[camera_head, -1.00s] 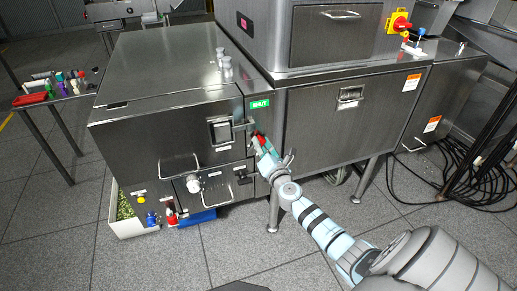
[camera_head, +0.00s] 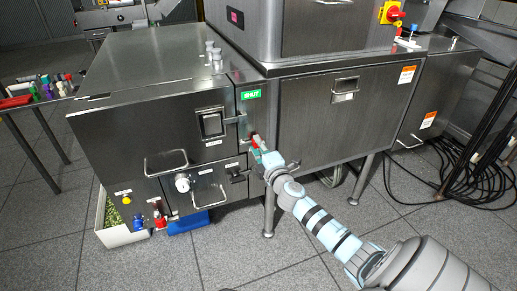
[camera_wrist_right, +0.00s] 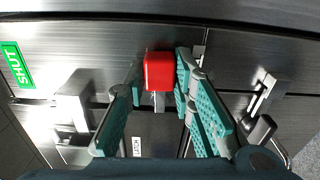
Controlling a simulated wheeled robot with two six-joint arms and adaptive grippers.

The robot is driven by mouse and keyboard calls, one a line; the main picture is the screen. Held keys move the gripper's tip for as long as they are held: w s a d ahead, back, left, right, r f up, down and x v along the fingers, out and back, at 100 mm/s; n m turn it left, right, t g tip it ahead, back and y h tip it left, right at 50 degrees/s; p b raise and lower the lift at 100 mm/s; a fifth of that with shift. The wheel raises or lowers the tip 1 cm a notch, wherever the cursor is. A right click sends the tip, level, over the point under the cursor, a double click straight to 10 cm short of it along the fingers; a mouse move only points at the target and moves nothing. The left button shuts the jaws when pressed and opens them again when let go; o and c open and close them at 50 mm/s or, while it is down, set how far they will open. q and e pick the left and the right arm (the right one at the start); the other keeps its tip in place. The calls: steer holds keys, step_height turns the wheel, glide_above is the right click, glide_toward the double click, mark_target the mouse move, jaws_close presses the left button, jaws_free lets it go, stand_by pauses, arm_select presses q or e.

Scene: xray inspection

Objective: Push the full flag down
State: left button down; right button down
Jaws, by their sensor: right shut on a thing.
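A red block-like piece (camera_head: 254,141) sits on the steel machine front below the green SHUT label (camera_head: 251,95). In the right wrist view the red piece (camera_wrist_right: 159,72) stands on a short metal stem between the teal fingers. My right gripper (camera_head: 262,150) is shut on this red piece, its fingers on either side; it also shows in the right wrist view (camera_wrist_right: 160,92). No lettering on the red piece is readable, so I cannot tell whether it is the full flag. My left gripper is not in view.
A square latch (camera_head: 212,124) and a door handle (camera_head: 166,163) are left of the gripper. A round knob (camera_head: 182,183) and a blue tray (camera_head: 188,222) lie lower. A machine leg (camera_head: 269,208) stands below the arm. Black cables (camera_head: 468,178) lie at right.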

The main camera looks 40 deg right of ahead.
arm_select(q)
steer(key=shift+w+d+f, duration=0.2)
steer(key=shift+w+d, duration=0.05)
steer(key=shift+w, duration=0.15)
arm_select(e)
steer(key=shift+f+m, duration=0.2)
steer(key=shift+m, duration=0.2)
steer(key=c, duration=1.4)
jaws_free()
steer(key=shift+o, duration=0.2)
steer(key=v, duration=1.2)
